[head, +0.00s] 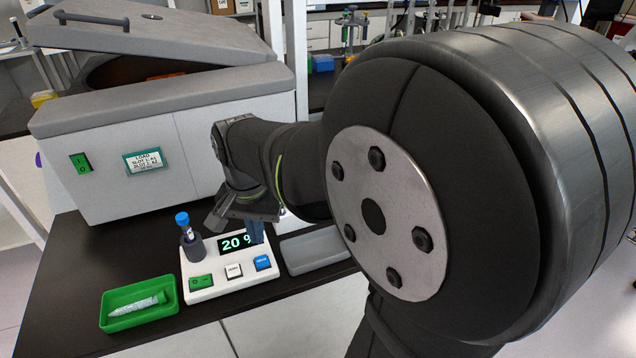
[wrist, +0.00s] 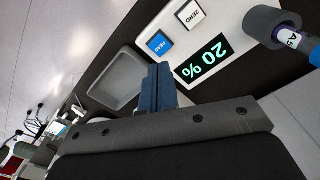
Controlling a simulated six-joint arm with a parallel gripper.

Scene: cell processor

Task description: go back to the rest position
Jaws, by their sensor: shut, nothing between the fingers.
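A blue-capped tube (head: 183,222) stands in the dark round holder (head: 194,249) at the device's left. The device also has a green button (head: 201,282) and a white ZERO button (head: 233,270).
A green tray (head: 171,308) with a tube (head: 138,304) lying in it is left of the device. An empty grey tray (head: 318,250) is to the right. A large grey centrifuge (head: 215,140) with a raised lid (head: 150,35) stands behind. Dark counter (head: 60,290) shows bare at the left.

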